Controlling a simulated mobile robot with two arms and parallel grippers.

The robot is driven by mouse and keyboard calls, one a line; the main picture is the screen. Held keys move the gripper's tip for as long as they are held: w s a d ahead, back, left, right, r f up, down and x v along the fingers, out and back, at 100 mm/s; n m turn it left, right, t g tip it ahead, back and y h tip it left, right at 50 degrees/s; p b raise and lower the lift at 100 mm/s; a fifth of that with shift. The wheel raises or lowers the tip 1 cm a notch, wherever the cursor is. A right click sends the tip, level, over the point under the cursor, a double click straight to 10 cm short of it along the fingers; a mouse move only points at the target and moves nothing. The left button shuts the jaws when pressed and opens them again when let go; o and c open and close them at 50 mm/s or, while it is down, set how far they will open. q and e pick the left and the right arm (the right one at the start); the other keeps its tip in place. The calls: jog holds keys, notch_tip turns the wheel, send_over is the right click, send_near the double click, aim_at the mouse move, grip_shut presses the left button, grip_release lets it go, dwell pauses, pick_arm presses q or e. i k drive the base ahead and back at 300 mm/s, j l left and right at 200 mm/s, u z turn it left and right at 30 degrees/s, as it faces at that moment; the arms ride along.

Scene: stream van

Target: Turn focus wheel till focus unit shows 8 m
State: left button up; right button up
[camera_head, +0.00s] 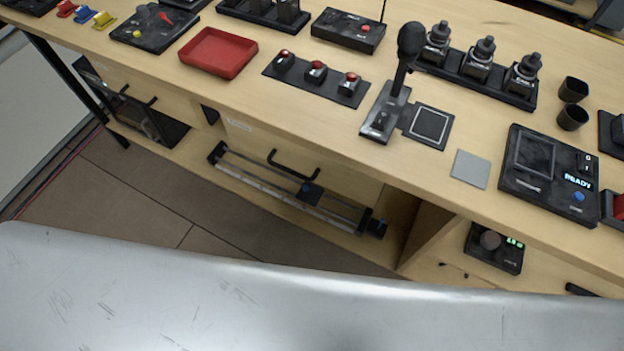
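A small black unit with a round grey wheel (490,240) and a lit green display (514,243) sits on the lower shelf, below the desk at the right. It looks like the focus unit (508,262). The display's digits are too small to read surely. Nothing touches the wheel in this view. Neither my left nor my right gripper is in view.
Above it on the wooden desk (330,130) is a black device showing READY (545,180). A black rail (300,195) lies under the desk. The desk edge overhangs the shelf.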

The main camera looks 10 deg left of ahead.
aim_at(490, 240)
jog(key=z, duration=1.65)
